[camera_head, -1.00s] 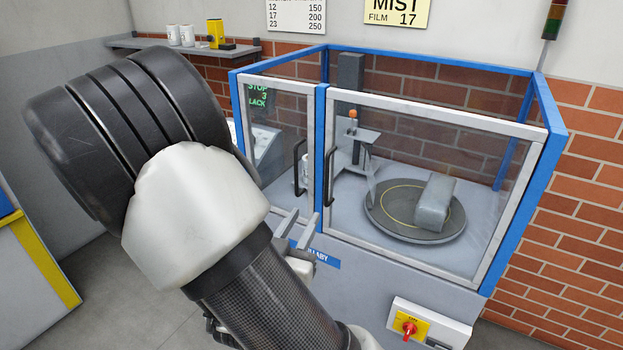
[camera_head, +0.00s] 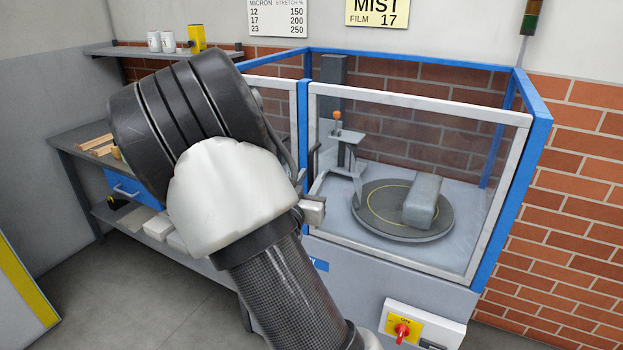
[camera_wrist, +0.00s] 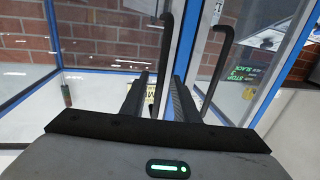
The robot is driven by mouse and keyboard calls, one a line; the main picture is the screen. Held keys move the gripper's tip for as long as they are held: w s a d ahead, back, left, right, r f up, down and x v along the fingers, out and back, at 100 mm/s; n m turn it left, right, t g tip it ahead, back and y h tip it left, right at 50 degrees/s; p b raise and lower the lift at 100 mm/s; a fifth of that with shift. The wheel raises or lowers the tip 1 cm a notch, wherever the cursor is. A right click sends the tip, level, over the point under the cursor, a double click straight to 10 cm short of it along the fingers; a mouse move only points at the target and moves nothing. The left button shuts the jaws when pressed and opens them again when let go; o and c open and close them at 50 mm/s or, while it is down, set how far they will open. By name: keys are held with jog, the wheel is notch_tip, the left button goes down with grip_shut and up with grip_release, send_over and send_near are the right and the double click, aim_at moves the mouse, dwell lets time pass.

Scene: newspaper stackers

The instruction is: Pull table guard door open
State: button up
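The table guard door (camera_head: 420,104) is a clear panel in a pale frame on the blue-posted enclosure, and it looks closed. Its black bar handle (camera_head: 316,165) is at the door's left edge, partly hidden behind my arm. In the wrist view the handle (camera_wrist: 161,60) runs down between the two fingers of my gripper (camera_wrist: 158,95). The fingers are apart, one on each side of the bar, with some gap showing. In the head view my forearm hides most of the gripper. A second black handle (camera_wrist: 219,62), on the neighbouring door, stands outside the fingers.
Behind the door are a round turntable (camera_head: 370,222) and a grey wrapped block (camera_head: 422,200). A red rotary switch (camera_head: 402,332) on a yellow plate sits below. A workbench (camera_head: 78,140) stands left, under a shelf (camera_head: 115,50). The floor (camera_head: 150,290) in front is clear.

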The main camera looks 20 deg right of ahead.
jog(key=shift+w+d, duration=0.4)
jog(key=shift+w, duration=0.05)
grip_shut()
jog(key=shift+a, duration=0.15)
